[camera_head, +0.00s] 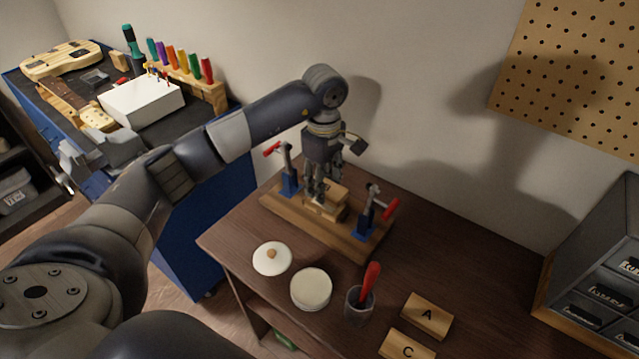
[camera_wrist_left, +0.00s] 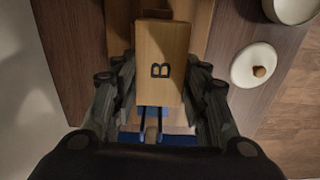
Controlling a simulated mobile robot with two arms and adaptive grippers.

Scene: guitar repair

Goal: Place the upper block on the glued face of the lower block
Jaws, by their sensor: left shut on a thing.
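The upper block (camera_wrist_left: 160,62), pale wood marked B, is between the fingers of my left gripper (camera_head: 318,194) and also shows in the head view (camera_head: 339,191). My left gripper is shut on it, pointing down over the middle of the wooden clamping fixture (camera_head: 283,223). The lower block (camera_head: 322,211) sits on the fixture directly below, partly covered by the fingers. Its glued face is hidden, and I cannot tell whether the two blocks touch. My right gripper is not in view.
Blue clamps with red handles stand left (camera_head: 289,176) and right (camera_head: 368,216) of the gripper. In front are a white lid (camera_head: 272,259), a round jar (camera_head: 311,289), a cup (camera_head: 359,305) with a red-handled tool, and blocks A (camera_head: 427,316) and C (camera_head: 407,346). Grey drawers (camera_head: 600,270) stand right.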

